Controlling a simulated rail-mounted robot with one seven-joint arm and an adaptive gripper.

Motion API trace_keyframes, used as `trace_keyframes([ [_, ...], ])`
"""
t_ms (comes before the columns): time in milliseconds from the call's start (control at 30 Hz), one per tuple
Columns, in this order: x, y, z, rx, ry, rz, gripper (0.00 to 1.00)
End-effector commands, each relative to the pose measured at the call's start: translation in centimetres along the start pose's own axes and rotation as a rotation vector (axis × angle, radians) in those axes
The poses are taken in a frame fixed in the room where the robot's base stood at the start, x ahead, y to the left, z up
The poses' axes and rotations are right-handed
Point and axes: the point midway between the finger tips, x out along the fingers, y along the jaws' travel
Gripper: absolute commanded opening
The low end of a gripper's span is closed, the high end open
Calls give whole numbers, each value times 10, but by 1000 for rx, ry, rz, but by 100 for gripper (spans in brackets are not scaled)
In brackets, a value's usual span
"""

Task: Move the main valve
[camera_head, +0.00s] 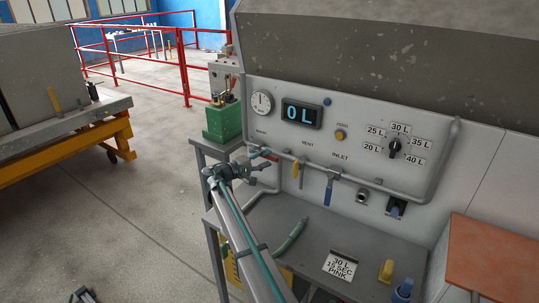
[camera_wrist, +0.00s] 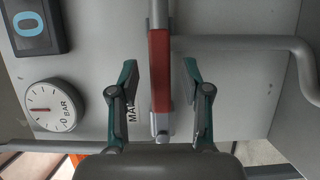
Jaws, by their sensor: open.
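The main valve has a red lever (camera_wrist: 159,70) on a grey pipe, beside a partly covered label starting "MA" in the wrist view. The lever lies along the pipe in that view, with a metal end piece below it. My gripper (camera_wrist: 160,85) is open, with one teal-tipped finger on each side of the lever and a visible gap on both sides. In the head view, my gripper (camera_head: 260,161) is at the left end of the panel pipe, partly covering the red lever (camera_head: 269,155). The display (camera_head: 301,114) reads 0 L.
A pressure gauge (camera_head: 262,102) is above the valve. Right of it are a yellow vent lever (camera_head: 296,171), a blue inlet lever (camera_head: 329,189) and a selector dial (camera_head: 394,147). A hose (camera_head: 290,239) and a card (camera_head: 340,265) lie on the grey bench. A green box (camera_head: 222,121) stands left.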

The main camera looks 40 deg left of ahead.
Motion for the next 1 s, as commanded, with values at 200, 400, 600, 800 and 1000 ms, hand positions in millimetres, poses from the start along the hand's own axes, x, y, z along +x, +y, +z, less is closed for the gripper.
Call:
trace_keyframes([
  [200,20,1,0,-1,0,0,48],
  [400,22,0,0,0,1,0,48],
  [600,22,0,0,0,0,0,38],
  [800,22,0,0,0,0,0,5],
  [1000,22,0,0,0,0,0,0],
])
